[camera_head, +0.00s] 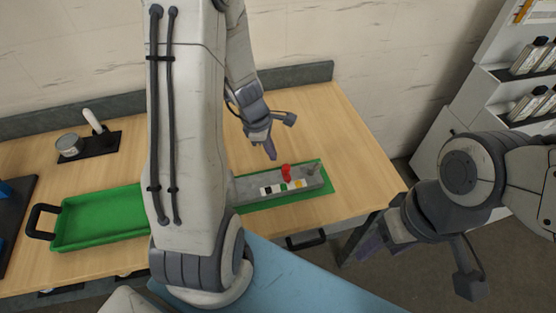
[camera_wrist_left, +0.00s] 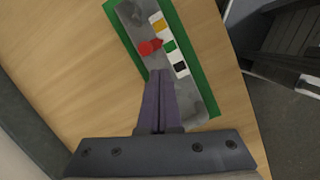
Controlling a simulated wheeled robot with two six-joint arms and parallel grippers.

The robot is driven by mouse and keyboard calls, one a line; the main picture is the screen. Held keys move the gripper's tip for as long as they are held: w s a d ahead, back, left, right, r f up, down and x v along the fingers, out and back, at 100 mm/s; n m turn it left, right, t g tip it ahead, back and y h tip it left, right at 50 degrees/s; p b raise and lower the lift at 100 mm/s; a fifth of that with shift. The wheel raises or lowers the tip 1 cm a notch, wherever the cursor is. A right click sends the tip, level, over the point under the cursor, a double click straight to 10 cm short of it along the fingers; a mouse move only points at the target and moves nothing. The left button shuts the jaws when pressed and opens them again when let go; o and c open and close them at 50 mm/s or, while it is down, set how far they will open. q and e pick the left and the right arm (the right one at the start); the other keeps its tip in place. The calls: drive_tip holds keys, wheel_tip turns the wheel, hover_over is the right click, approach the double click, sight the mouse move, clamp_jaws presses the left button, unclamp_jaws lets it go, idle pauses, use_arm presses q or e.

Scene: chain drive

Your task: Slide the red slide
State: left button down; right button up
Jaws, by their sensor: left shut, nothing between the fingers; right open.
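The red slide (camera_head: 287,172) is a small red knob on a grey rail block (camera_head: 245,187) that lies on a green mat (camera_head: 325,189). In the left wrist view the red slide (camera_wrist_left: 148,47) sits beside a row of coloured labels, level with the green label (camera_wrist_left: 169,47). My left gripper (camera_head: 271,154) is shut and empty, above and behind the block, pointing down. In the left wrist view its fingertips (camera_wrist_left: 160,74) are close to the red slide, with a visible gap in the picture. My right gripper (camera_head: 372,243) is open and empty, off the table at the right.
Yellow (camera_wrist_left: 160,25) and black (camera_wrist_left: 180,68) labels flank the green one. A green tray (camera_head: 100,218) with a black handle stands at the left. A black stand with a can (camera_head: 69,145) is behind it. Bare wood surrounds the mat's back and right.

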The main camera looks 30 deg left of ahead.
use_arm(q)
drive_tip(key=s+a+n, duration=0.3)
drive_tip(key=n, duration=0.5)
drive_tip(key=b, duration=0.7)
hover_over(277, 180)
drive_tip(key=s+a, duration=0.2)
drive_tip(key=s, duration=0.1)
drive_tip(key=shift+y, duration=0.3)
drive_tip(key=f, duration=1)
drive_tip(key=shift+s+f, duration=0.15)
drive_tip(key=shift+s, duration=0.05)
drive_tip(key=shift+w+d+r+p, duration=0.3)
drive_tip(key=shift+w+d+p, duration=0.05)
drive_tip(key=shift+w+p, duration=0.3)
drive_tip(key=shift+w+d+r+p, duration=0.3)
drive_tip(key=shift+w+p, duration=0.2)
drive_tip(key=shift+p, duration=0.1)
drive_tip(key=shift+w+d, duration=0.2)
drive_tip(key=shift+w, duration=0.05)
drive_tip(key=shift+w+d+f, duration=0.15)
drive_tip(key=shift+w, duration=0.2)
